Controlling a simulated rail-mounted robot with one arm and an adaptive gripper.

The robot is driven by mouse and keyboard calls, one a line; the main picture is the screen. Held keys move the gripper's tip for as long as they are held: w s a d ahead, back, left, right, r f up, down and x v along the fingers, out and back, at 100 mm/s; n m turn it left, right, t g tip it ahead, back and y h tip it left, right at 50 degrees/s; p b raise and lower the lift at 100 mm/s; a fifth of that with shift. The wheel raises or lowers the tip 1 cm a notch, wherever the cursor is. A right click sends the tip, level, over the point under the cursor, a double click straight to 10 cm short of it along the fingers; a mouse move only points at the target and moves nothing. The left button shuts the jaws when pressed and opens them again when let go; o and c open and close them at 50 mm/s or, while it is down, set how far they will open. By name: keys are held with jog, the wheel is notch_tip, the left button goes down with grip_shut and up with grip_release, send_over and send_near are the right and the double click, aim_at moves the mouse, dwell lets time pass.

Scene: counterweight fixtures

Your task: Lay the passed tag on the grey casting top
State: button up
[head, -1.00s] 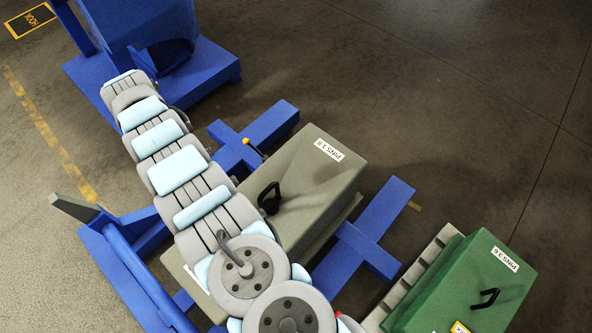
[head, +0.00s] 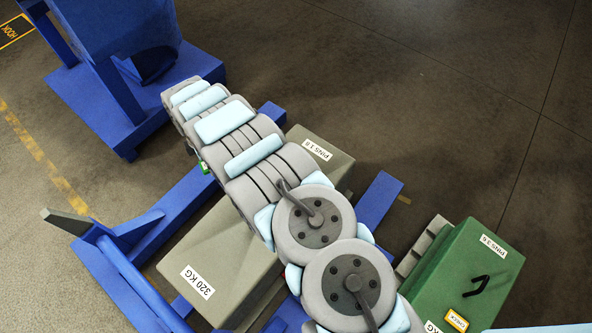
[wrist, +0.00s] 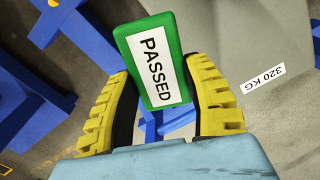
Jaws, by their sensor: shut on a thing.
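The green passed tag (wrist: 158,62), with a white PASSED label, is held between the yellow ribbed fingers of my gripper (wrist: 160,68) in the wrist view. A sliver of the tag (head: 204,167) also shows beside the end of my arm in the head view, where the rest of the gripper is hidden. The grey casting (head: 235,240) carries a 320 KG label and a PINS 1 8 label; my arm crosses over its middle and hides much of its top. In the wrist view, part of the casting (wrist: 235,30) lies to the right of the tag, apart from it.
A green casting (head: 465,275) with a black handle and a yellow-edged CHECK label stands at the lower right. Blue beams (head: 376,200) lie around the grey casting. A blue stand (head: 125,60) is at upper left. The floor at upper right is clear.

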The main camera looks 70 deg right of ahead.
jog(key=s+d+f+n+p, duration=0.1)
jog(key=s+d+f, duration=0.15)
jog(key=s, duration=0.75)
jog(key=s+d+f+n+p, duration=0.2)
jog(key=s+f, duration=0.1)
jog(key=s, duration=0.7)
jog(key=s+d+f+n+p, duration=0.1)
jog(key=s+d+f, duration=0.15)
jog(key=s, duration=0.75)
jog(key=shift+w+d+f+b, duration=1.3)
jog(key=shift+w+f+b, duration=0.2)
jog(key=shift+w+b, duration=0.2)
jog(key=shift+w+d+f+b, duration=1.4)
jog(key=shift+w+b, duration=0.25)
jog(key=shift+b, duration=0.15)
jog(key=shift+w+d+f+b, duration=1.25)
jog(key=shift+w+f+b, duration=0.3)
jog(key=shift+w+b, duration=0.15)
jog(key=shift+w+d+f+b, duration=0.25)
jog(key=shift+w+b, duration=0.05)
jog(key=shift+f, duration=0.2)
jog(key=shift+w+d+f+b, duration=0.15)
jog(key=shift+d+f+b, duration=0.1)
jog(key=shift+f+b, duration=1)
jog(key=shift+f, duration=0.5)
